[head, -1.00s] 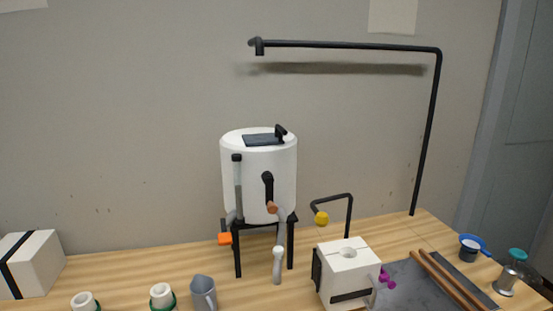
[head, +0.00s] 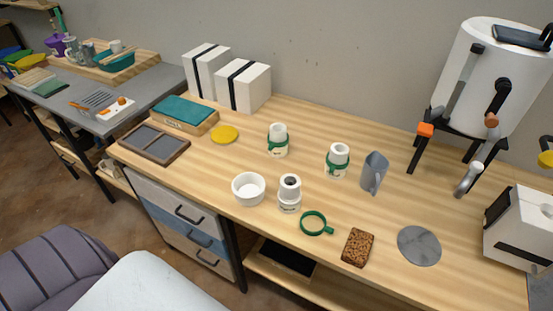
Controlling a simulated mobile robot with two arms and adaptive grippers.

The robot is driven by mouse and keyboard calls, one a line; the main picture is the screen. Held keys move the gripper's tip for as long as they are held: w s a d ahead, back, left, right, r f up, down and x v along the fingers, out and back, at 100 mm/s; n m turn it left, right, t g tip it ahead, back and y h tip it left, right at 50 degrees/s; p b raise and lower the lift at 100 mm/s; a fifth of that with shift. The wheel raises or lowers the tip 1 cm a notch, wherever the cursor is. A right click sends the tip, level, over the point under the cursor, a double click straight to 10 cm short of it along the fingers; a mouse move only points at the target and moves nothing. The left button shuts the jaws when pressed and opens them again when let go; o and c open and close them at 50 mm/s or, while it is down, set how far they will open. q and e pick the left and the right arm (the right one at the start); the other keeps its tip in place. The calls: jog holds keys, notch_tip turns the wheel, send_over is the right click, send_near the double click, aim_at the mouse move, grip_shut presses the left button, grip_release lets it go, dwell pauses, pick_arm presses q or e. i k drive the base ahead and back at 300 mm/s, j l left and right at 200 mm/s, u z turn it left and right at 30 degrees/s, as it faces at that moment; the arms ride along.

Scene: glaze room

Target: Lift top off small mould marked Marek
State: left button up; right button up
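Three small white cylindrical moulds stand upright on the wooden table in the head view. One mould (head: 278,141) at the back has a green band around it. A second mould (head: 338,160), to its right, also has a green band. A third mould (head: 289,195), nearer the front, has no band and shows a dark opening in its top. Each seems to carry a small label, too small to read, so I cannot tell which is marked Marek. A loose green band (head: 316,223) lies flat beside the third mould. Neither gripper is in view.
A white bowl (head: 249,189), grey jug (head: 374,173), brown textured block (head: 358,247) and grey disc (head: 419,246) surround the moulds. Strapped white boxes (head: 243,86) stand behind. A white tank (head: 492,78) and strapped white block (head: 521,228) are at right.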

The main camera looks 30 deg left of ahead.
aim_at(288, 192)
jog(key=u, duration=0.85)
